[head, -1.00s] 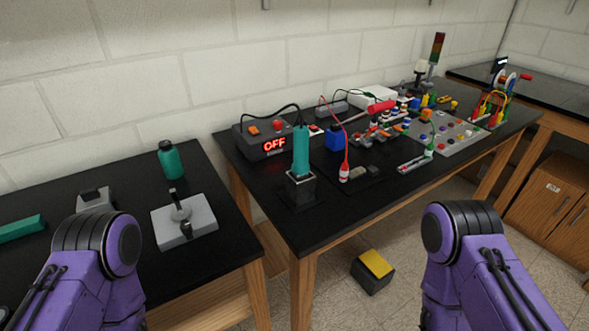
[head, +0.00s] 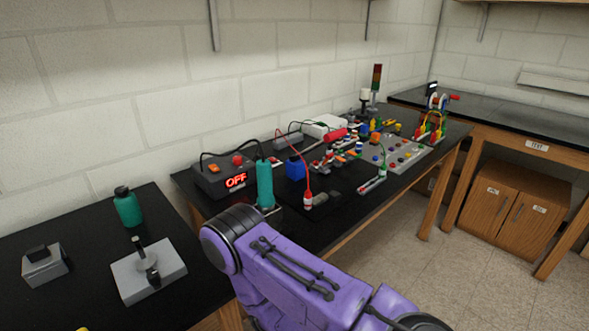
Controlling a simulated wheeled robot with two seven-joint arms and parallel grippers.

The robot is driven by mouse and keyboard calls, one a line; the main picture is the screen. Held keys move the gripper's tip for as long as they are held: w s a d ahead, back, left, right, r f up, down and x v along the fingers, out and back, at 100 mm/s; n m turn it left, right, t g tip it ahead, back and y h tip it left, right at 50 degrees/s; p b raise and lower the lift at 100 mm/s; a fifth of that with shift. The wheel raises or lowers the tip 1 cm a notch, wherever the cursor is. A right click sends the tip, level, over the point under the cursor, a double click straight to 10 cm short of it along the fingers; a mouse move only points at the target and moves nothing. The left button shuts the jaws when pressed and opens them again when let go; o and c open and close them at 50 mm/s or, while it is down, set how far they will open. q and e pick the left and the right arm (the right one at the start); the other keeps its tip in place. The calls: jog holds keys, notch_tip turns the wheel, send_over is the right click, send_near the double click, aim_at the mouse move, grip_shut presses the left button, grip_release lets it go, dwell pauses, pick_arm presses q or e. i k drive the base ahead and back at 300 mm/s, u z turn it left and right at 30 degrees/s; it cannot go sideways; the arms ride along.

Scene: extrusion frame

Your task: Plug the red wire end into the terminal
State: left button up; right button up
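A red wire (head: 307,165) arches over the middle bench and comes down at its front part. Its lower end is a red and white plug (head: 308,201), near the soldering iron. I cannot tell which part is the terminal; a strip with red, white and green parts (head: 372,184) lies to the right, with a green wire at it. A purple arm of mine crosses the lower middle of the head view and hides part of the bench's front edge. Neither of my grippers shows, and the other arm is out of view.
The left bench holds a green bottle (head: 127,207) and a grey lever device (head: 149,271). Floor is clear at right.

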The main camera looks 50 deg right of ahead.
aim_at(308, 199)
jog(key=k, duration=1.1)
jog(key=z, duration=1.9)
jog(key=i, duration=0.5)
jog(key=z, duration=0.1)
